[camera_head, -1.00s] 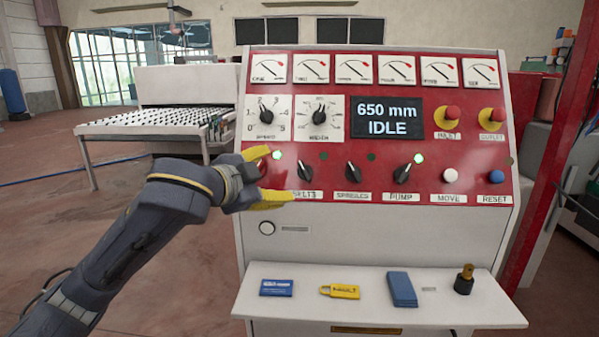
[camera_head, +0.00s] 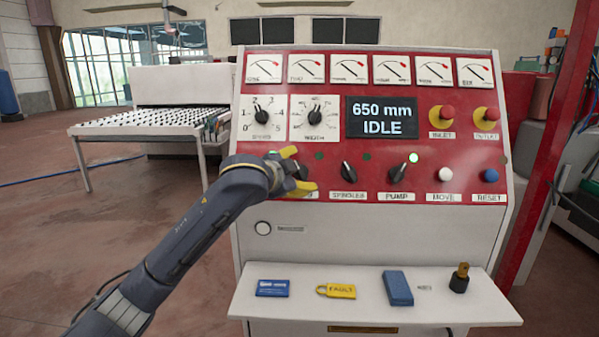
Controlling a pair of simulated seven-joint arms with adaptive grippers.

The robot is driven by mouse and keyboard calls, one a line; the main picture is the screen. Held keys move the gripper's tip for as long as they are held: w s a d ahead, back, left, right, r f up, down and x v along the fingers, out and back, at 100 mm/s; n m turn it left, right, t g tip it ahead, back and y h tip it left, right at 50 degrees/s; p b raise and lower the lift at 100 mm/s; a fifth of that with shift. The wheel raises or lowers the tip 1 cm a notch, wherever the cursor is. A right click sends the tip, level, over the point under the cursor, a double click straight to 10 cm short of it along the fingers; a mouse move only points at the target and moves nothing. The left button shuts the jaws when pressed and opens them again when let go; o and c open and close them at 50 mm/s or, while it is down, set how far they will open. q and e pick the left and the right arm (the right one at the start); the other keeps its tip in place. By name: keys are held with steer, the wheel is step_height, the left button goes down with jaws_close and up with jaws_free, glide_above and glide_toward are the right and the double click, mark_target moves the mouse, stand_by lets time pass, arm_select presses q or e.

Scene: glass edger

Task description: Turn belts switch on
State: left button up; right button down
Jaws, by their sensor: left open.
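The belts switch (camera_head: 303,172) is a black rotary knob at the left of the lower row on the red control panel (camera_head: 430,157). My left gripper (camera_head: 303,170) is open, with its yellow fingertips above and below the knob. I cannot tell whether they touch it. The gripper covers most of the belts label and the knob's left side. A green lamp (camera_head: 274,155) beside the upper finger is partly hidden. The display (camera_head: 381,117) reads "650 mm IDLE". My right gripper is not in view.
A white shelf (camera_head: 375,308) below holds a blue card, a yellow padlock, a blue block and a small dark brass-topped item.

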arm_select(q)
steer(key=shift+w+d+f, duration=0.1)
steer(key=shift+w+d, duration=0.05)
steer(key=shift+w, duration=0.2)
steer(key=c, duration=1.2)
